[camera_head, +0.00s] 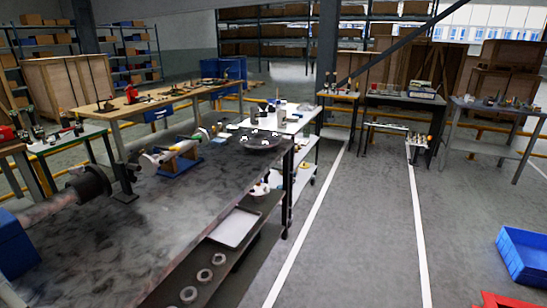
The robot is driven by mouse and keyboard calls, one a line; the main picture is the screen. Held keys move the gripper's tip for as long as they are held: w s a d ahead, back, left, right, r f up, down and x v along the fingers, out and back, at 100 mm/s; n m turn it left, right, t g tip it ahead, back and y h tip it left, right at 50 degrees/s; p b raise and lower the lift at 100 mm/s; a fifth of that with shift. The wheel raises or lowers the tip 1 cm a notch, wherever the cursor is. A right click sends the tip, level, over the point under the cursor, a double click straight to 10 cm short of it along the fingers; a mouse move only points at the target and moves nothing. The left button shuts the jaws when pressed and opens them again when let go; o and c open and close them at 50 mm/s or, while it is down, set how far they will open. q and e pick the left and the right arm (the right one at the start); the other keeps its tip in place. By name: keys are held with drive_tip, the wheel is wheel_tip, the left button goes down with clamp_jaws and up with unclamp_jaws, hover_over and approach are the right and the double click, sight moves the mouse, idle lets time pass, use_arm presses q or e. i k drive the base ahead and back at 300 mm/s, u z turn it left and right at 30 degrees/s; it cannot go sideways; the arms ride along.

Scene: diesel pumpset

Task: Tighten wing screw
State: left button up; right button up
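I cannot make out a wing screw; any such part is too small to tell at this distance. A long dark metal workbench (150,237) fills the left foreground. On it lie a grey shaft with a black round flange (92,181), a small black upright stand (124,184) and a pale metal assembly on a blue base (178,165). A round dark plate with small bright parts (260,141) sits at the bench's far end. Neither of my grippers shows in the head view.
A lower shelf holds a grey tray (235,228) and several metal rings (205,275). Behind are a white table (290,122), a wooden bench (170,97) and a grey table (500,108). A blue crate (523,255) stands at right. The middle floor is clear.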

sight(77, 169)
drive_tip(key=u, duration=1.35)
drive_tip(key=k, duration=0.45)
drive_tip(key=u, duration=0.25)
drive_tip(key=i, duration=0.75)
drive_tip(key=z, duration=0.35)
